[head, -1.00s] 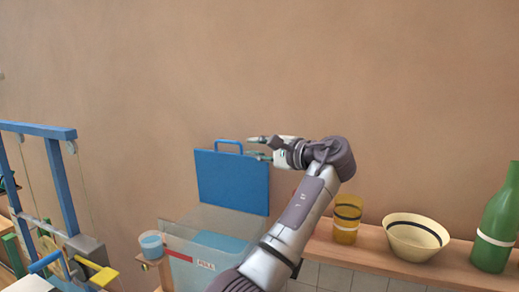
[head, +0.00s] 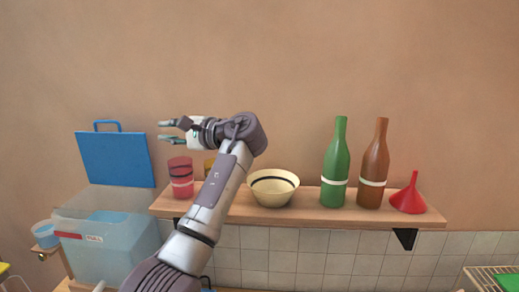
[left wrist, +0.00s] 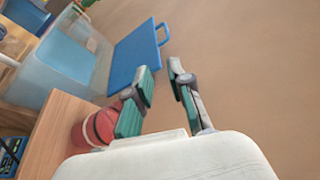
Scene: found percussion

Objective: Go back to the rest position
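My left gripper (head: 170,131) is raised in front of the wall, above the left end of the wooden shelf, pointing left. Its two fingers are apart with nothing between them. In the left wrist view the open fingers (left wrist: 162,88) show with bare wall between their tips. A red cup (head: 181,178) with dark bands stands on the shelf below the gripper, apart from it; it also shows in the left wrist view (left wrist: 92,130). My right gripper is in neither view.
On the shelf (head: 320,214) stand a yellow cup (head: 209,167) partly behind my arm, a cream bowl (head: 273,187), a green bottle (head: 335,165), a brown bottle (head: 374,165) and a red funnel (head: 408,196). A clear bin (head: 120,250) and a blue board (head: 115,160) are at left.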

